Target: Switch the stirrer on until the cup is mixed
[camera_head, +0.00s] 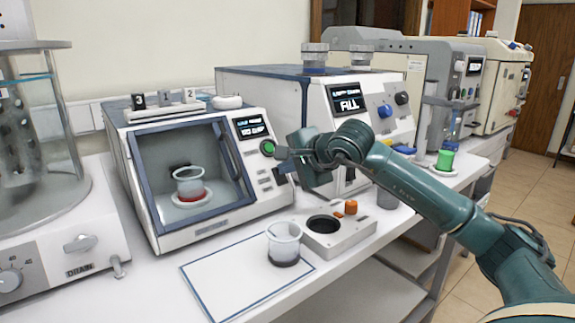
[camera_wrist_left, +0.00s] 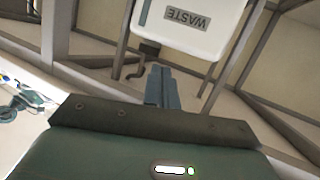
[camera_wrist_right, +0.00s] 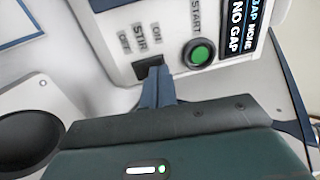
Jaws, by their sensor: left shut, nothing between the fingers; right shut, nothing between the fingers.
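The white stirrer machine (camera_head: 200,232) stands at the left centre with a glass-fronted chamber. A clear cup (camera_head: 189,182) with red at its bottom stands upright inside. My right gripper (camera_head: 282,154) is shut and empty at the machine's control panel. In the right wrist view its fingertips (camera_wrist_right: 158,75) are at the black STIR switch (camera_wrist_right: 146,66), marked OFF and ON, and partly cover it. I cannot tell whether they touch it or how it is set. The green START button (camera_wrist_right: 199,53) is just beside them. My left gripper (camera_wrist_left: 161,85) is shut and empty, away from the bench.
Another cup (camera_head: 284,243) stands at the right edge of the white mat (camera_head: 235,285). A white block (camera_head: 345,239) with a round hole is beside it. The dispenser machine (camera_head: 270,95) is behind my right arm. A WASTE bin (camera_wrist_left: 195,40) shows in the left wrist view.

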